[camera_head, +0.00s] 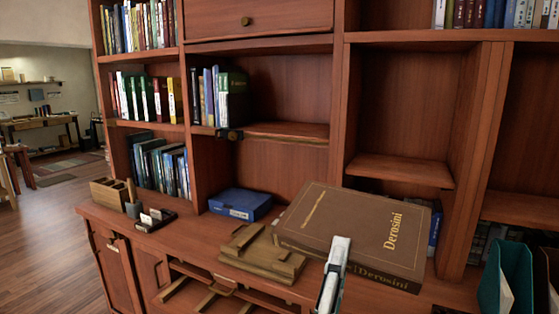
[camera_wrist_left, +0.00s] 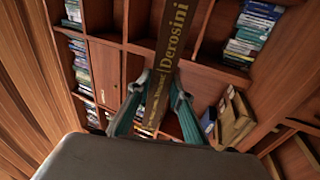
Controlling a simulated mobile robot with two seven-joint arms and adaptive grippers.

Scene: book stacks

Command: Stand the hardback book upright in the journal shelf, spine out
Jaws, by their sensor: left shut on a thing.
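The hardback book (camera_head: 355,225) is large and brown with gold "Derosini" lettering. In the head view it is tilted, its cover facing up and its lettered spine towards me. My left gripper (camera_head: 338,248) is shut on it at the spine side. In the left wrist view the book (camera_wrist_left: 172,45) stands out between the two fingers of the gripper (camera_wrist_left: 160,92). The wooden bookcase (camera_head: 339,120) is behind it, with several compartments; I cannot tell which one is the journal shelf. The book hides part of the counter and the lower right compartment. My right gripper is not in view.
A row of books (camera_head: 232,97) stands at the left of a middle shelf, with bare board (camera_head: 290,131) to its right. Another shelf (camera_head: 400,170) is empty. A blue box (camera_head: 240,204), wooden pieces (camera_head: 262,255) and a teal file holder (camera_head: 507,277) stand near the book.

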